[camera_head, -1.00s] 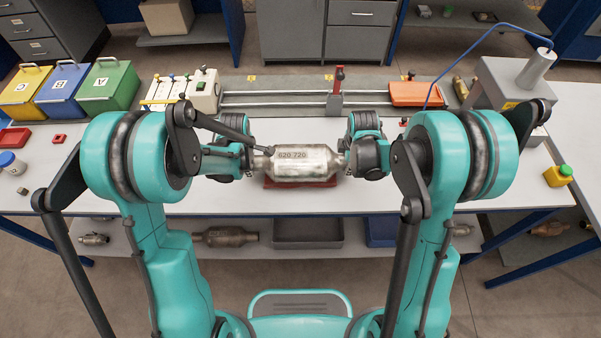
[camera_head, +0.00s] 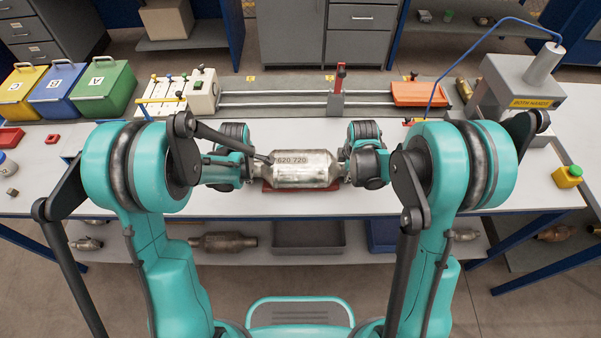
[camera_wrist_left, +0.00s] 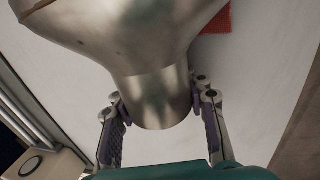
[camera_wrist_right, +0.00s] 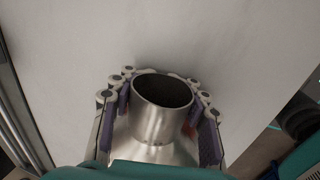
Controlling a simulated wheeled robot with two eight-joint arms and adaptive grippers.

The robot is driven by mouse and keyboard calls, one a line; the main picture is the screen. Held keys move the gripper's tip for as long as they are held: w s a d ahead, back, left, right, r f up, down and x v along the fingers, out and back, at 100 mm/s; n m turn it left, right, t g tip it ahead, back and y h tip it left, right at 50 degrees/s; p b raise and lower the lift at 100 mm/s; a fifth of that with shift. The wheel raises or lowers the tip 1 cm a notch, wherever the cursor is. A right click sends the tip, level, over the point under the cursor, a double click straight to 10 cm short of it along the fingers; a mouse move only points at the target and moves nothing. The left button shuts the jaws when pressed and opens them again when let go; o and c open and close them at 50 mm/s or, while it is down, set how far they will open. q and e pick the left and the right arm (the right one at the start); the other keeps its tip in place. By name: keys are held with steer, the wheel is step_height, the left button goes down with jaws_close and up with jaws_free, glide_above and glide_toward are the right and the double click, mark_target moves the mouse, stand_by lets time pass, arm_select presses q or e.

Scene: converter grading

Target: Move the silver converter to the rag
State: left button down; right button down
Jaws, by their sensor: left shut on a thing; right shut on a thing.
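The silver converter (camera_head: 305,169), marked with a number, lies level across the middle of the bench, above a red rag (camera_head: 298,189). The rag shows as a thin strip along its front edge; I cannot tell whether the converter touches it. My left gripper (camera_head: 257,173) is shut on the converter's left end; the left wrist view shows fingers on both sides of its neck (camera_wrist_left: 158,98). A corner of the rag (camera_wrist_left: 216,19) shows there too. My right gripper (camera_head: 346,169) is shut on the right end, around the open pipe mouth (camera_wrist_right: 163,91).
Yellow, blue and green bins (camera_head: 103,91) stand at the back left. A rail with a red-topped post (camera_head: 337,95) and an orange tray (camera_head: 420,93) lie behind. A grey machine (camera_head: 515,85) stands right. White bench is clear around the rag.

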arm_select(q)
steer(key=c, duration=0.9)
jaws_free()
arm_select(e)
steer(key=c, duration=0.8)
jaws_free()
arm_select(q)
steer(key=shift+o, duration=0.2)
steer(key=shift+r, duration=0.15)
arm_select(e)
steer(key=shift+r, duration=0.1)
arm_select(q)
steer(key=v, duration=0.7)
steer(key=shift+r, duration=0.35)
arm_select(e)
steer(key=shift+v, duration=4)
